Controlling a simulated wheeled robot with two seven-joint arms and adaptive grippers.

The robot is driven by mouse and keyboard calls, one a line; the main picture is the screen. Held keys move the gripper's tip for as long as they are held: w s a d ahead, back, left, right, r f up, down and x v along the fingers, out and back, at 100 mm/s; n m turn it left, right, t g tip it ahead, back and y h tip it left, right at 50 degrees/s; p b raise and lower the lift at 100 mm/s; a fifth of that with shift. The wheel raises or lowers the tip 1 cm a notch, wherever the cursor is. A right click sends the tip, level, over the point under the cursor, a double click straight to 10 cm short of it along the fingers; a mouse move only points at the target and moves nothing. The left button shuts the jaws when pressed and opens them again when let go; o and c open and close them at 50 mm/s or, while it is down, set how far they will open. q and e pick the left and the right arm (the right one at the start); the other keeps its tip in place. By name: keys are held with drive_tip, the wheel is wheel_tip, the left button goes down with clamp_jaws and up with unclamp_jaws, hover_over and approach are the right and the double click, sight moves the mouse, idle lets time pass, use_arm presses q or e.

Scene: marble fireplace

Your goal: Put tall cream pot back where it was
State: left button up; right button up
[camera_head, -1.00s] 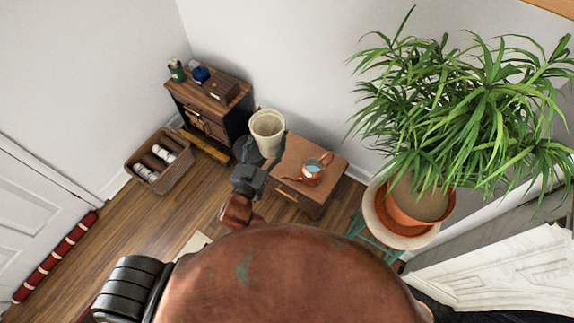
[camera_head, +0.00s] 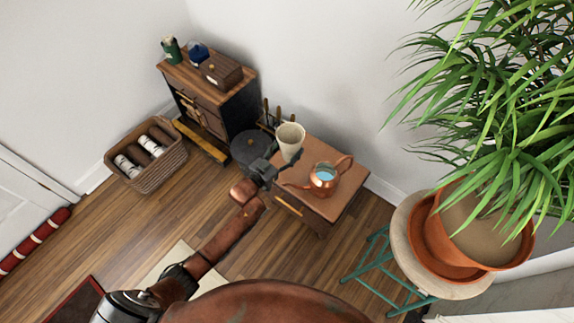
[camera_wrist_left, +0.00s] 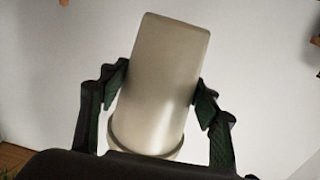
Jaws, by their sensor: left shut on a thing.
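The tall cream pot (camera_head: 290,137) is in my left gripper (camera_head: 273,163), near the back left corner of the small wooden table (camera_head: 342,203) in the head view. In the left wrist view the pot (camera_wrist_left: 158,80) stands between the two fingers (camera_wrist_left: 155,95), which press on its sides. It looks slightly tilted there. From the head view I cannot tell whether its base touches the table. My right gripper is not in view.
A copper watering can (camera_head: 323,180) stands on the same table, close to the pot. A dark bucket (camera_head: 250,150) and fireplace tools are behind to the left. A wooden cabinet (camera_head: 235,108), a wicker basket (camera_head: 158,172) and a potted plant on a stool (camera_head: 405,235) stand around.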

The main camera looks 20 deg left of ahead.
use_arm(q)
drive_tip(key=shift+y, duration=0.3)
drive_tip(key=w+a+f+b, duration=0.1)
drive_tip(key=f+b, duration=0.1)
drive_tip(key=f, duration=0.2)
drive_tip(key=w+a+f+b, duration=0.1)
drive_tip(key=w+f+b, duration=0.1)
drive_tip(key=f, duration=0.3)
drive_tip(key=w+a+f+b, duration=0.1)
drive_tip(key=a+f+b, duration=0.1)
drive_tip(key=f, duration=0.3)
drive_tip(key=shift+w+b, duration=0.35)
drive_tip(key=shift+b, duration=0.15)
drive_tip(key=shift+f+b, duration=0.3)
drive_tip(key=shift+f, duration=0.15)
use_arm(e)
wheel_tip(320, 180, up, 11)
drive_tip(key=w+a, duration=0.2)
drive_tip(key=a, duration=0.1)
use_arm(q)
drive_tip(key=shift+f+b, duration=0.4)
drive_tip(key=shift+f, duration=0.65)
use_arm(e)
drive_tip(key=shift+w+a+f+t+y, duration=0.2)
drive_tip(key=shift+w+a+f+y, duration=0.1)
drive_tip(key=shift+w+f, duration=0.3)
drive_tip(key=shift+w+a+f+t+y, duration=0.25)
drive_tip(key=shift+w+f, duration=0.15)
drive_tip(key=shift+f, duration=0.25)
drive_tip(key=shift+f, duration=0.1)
